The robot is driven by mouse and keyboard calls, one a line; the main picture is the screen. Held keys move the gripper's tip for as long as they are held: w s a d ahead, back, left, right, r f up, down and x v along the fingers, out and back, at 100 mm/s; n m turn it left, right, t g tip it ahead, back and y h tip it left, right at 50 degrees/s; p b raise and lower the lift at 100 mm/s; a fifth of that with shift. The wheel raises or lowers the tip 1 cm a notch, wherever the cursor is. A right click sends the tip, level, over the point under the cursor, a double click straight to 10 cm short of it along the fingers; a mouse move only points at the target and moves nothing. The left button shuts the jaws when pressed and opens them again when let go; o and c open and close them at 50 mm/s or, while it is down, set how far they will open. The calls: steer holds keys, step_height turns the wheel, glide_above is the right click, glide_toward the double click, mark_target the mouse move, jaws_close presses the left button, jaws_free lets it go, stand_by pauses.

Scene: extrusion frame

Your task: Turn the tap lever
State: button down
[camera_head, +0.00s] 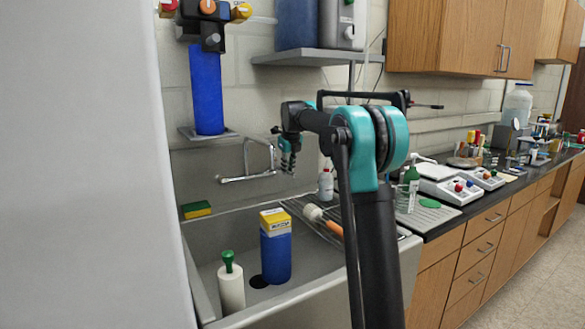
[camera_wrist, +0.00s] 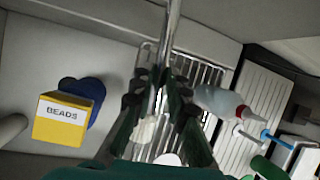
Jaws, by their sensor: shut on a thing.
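The chrome tap (camera_head: 262,147) stands at the back wall above the sink, with a bent pipe and a long low bar reaching left. My gripper (camera_head: 288,166) is just right of the tap, pointing down, its fingers dark and teal. In the wrist view, my gripper (camera_wrist: 158,88) has its fingers on either side of a slim chrome bar (camera_wrist: 168,35), which runs from the top edge down between them. It is shut on this bar, which looks like the tap lever. The exact contact is partly hidden by the fingers.
In the sink (camera_head: 205,262) stand a blue container with a yellow box (camera_head: 275,219) and a white bottle with a green top (camera_head: 231,283). A sponge (camera_head: 196,210) lies on the left ledge. A wire rack and a white bottle (camera_head: 326,182) are at right.

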steer(key=shift+s+a+m, duration=0.2)
steer(key=shift+a+m, duration=0.3)
steer(key=c, duration=1.5)
jaws_free()
steer(key=shift+a, duration=0.1)
steer(key=shift+r, duration=0.1)
steer(key=v, duration=1.2)
steer(key=shift+a, duration=0.2)
steer(key=shift+s, duration=0.1)
